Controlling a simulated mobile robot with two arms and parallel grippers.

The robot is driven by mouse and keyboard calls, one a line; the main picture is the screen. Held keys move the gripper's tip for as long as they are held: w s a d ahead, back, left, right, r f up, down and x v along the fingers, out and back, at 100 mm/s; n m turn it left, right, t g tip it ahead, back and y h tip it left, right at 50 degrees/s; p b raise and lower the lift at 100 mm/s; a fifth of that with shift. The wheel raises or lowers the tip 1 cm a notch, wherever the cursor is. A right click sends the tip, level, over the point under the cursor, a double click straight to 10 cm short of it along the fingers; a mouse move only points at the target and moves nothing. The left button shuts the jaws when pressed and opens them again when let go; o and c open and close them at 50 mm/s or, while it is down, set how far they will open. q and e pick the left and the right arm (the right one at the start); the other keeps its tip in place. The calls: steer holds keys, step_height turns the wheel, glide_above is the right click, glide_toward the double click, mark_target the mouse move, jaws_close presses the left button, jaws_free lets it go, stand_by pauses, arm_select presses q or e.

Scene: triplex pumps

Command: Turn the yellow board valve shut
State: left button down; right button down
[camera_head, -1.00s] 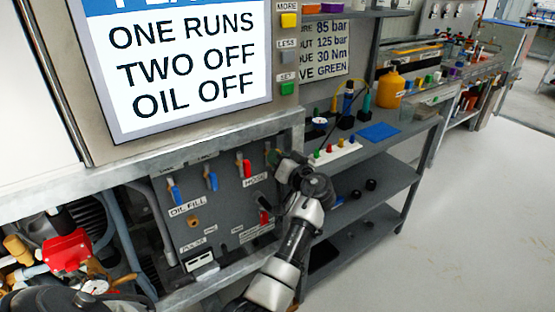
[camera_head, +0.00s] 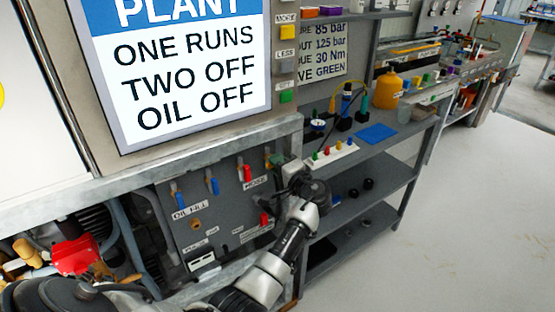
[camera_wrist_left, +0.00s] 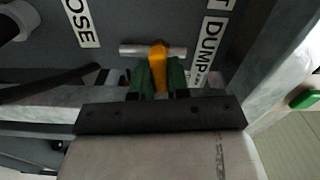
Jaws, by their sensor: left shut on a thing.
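The yellow valve handle (camera_wrist_left: 158,62) shows in the left wrist view, between the green fingertips of my left gripper (camera_wrist_left: 158,76). The gripper is shut on it. The handle lies across a short pale pipe (camera_wrist_left: 133,49), about square to it in this view. The handle's lower end is hidden between the fingers. In the head view my left gripper (camera_head: 275,160) is at the upper right of the grey valve board (camera_head: 225,215), and the yellow handle cannot be made out there. My right gripper is not in view.
Blue levers (camera_head: 213,184) and a red lever (camera_head: 247,173) are left of my gripper on the board. A galvanised frame (camera_head: 150,170) runs above it. Shelves with a power strip (camera_head: 333,155) stand close right. The floor (camera_head: 450,220) beyond is clear.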

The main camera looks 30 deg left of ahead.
arm_select(q)
steer(key=shift+r+m+p, duration=0.1)
steer(key=shift+m+p, duration=0.2)
steer(key=shift+m, duration=0.6)
steer(key=c, duration=1.1)
jaws_free()
steer(key=shift+w, duration=0.1)
steer(key=shift+d, duration=0.1)
steer(key=b+v, duration=0.1)
steer(key=v, duration=0.9)
steer(key=shift+s+d, duration=0.2)
steer(key=shift+d, duration=0.05)
steer(key=shift+f, duration=0.25)
